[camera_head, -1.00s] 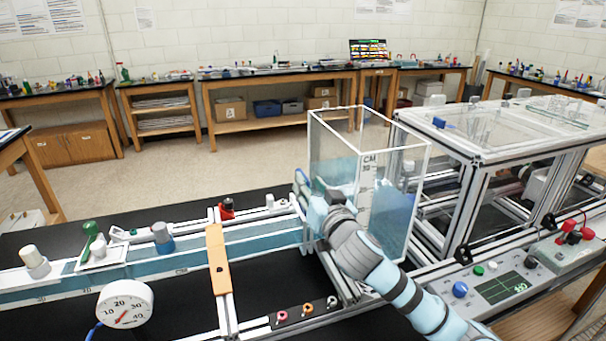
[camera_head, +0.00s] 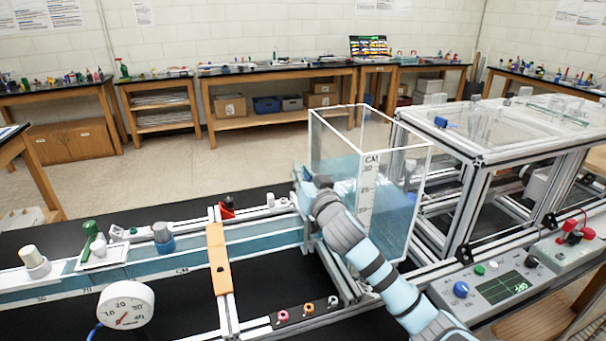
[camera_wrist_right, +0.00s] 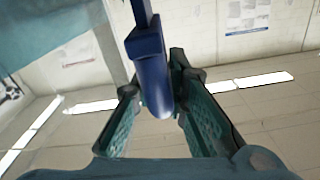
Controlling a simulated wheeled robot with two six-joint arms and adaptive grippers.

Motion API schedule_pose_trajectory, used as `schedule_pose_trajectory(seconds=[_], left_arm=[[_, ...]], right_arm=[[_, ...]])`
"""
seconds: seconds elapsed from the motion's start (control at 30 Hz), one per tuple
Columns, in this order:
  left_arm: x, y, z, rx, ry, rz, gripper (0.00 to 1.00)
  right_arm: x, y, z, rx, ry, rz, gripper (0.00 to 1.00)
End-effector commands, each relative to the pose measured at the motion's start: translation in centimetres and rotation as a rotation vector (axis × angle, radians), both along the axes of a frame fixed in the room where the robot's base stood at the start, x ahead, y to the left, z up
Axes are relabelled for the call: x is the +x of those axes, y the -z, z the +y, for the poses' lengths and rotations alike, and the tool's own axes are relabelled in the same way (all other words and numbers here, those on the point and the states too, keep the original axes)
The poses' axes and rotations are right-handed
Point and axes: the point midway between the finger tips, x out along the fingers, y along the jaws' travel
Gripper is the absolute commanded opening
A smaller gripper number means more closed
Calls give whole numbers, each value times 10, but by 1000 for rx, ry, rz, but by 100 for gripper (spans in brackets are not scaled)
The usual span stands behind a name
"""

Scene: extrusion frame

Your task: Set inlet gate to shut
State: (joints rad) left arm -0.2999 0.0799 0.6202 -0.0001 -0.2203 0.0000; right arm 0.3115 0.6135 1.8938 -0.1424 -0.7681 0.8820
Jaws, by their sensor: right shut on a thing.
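A dark blue handle (camera_wrist_right: 152,75), which looks like the inlet gate's handle, stands between my right gripper's fingers in the right wrist view. My right gripper (camera_wrist_right: 158,88) is shut on it. In the head view my right gripper (camera_head: 307,184) is at the left end of the clear water tank (camera_head: 366,182), where the channel (camera_head: 265,238) meets it. My own wrist hides most of the gate there, so its height cannot be told. My left gripper is not in view.
An orange bar (camera_head: 217,258) crosses the channel. A round dial gauge (camera_head: 126,305) stands in front of it. The aluminium frame (camera_head: 480,165) is right of the tank. A control box (camera_head: 497,288) with knobs is at the lower right.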

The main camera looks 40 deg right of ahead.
Motion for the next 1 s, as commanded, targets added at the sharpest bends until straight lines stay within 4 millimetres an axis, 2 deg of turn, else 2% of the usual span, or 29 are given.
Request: schedule_pose_trajectory(seconds=[0.17,0.4,0.47,0.77,0.8,0.87,0.9,1.0], left_arm=[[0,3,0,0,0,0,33],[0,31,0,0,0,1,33],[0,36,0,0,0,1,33],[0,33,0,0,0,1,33],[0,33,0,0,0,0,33],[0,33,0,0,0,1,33],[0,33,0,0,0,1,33],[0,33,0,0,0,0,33]], right_arm=[[0,5,0,1,-1,0,0],[0,48,0,2,0,2,0],[0,56,0,3,0,1,0],[-1,58,0,8,0,7,0],[-1,58,0,7,0,7,20],[-1,58,0,6,0,6,29],[-1,57,0,5,1,6,33],[-1,56,0,4,1,4,33]])
